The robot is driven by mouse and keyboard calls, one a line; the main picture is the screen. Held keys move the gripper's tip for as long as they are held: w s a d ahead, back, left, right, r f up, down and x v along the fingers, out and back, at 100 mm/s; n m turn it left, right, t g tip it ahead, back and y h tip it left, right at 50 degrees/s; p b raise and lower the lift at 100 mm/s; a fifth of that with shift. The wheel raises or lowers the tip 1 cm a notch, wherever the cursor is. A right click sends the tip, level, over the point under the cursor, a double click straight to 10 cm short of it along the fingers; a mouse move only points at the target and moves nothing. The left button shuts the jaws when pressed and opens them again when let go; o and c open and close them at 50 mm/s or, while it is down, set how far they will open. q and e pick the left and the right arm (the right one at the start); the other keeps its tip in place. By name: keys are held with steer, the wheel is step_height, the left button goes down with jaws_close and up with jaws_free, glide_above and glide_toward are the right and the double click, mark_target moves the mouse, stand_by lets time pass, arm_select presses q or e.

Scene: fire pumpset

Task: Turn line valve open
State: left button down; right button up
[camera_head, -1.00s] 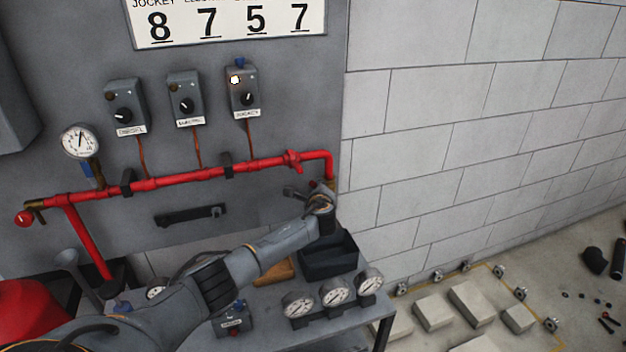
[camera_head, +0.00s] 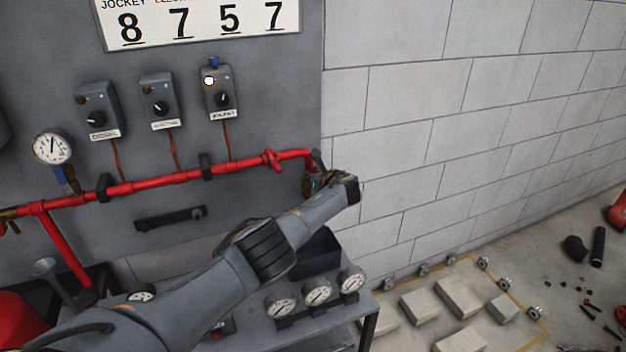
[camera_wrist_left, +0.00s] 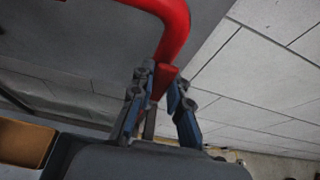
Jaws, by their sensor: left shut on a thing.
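The red pipe (camera_head: 170,180) runs along the grey panel and bends down at its right end. My left gripper (camera_head: 314,170) is at that bent end, and my wrist partly hides what is there. In the left wrist view the red pipe (camera_wrist_left: 175,30) comes down from the top. A tapered red piece (camera_wrist_left: 163,80), apparently the line valve's handle, sits just below the pipe end. The fingers of my left gripper (camera_wrist_left: 160,78) stand on both sides of it, shut on it. The valve body is mostly hidden. My right gripper is out of view.
Three switch boxes, including the jockey box (camera_head: 219,92), and a pressure gauge (camera_head: 52,148) are on the panel. A bench (camera_head: 300,338) with several gauges and a dark bin (camera_head: 318,254) stands below my arm. A block wall (camera_head: 450,130) is close on the right.

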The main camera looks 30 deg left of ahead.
arm_select(q)
steer(key=shift+w+d, duration=0.15)
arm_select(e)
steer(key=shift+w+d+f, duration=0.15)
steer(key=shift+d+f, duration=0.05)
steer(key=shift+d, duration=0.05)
arm_select(q)
steer(key=c, duration=1.3)
jaws_free()
steer(key=shift+o, duration=0.2)
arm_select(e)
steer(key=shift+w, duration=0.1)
arm_select(q)
steer(key=shift+d, duration=0.15)
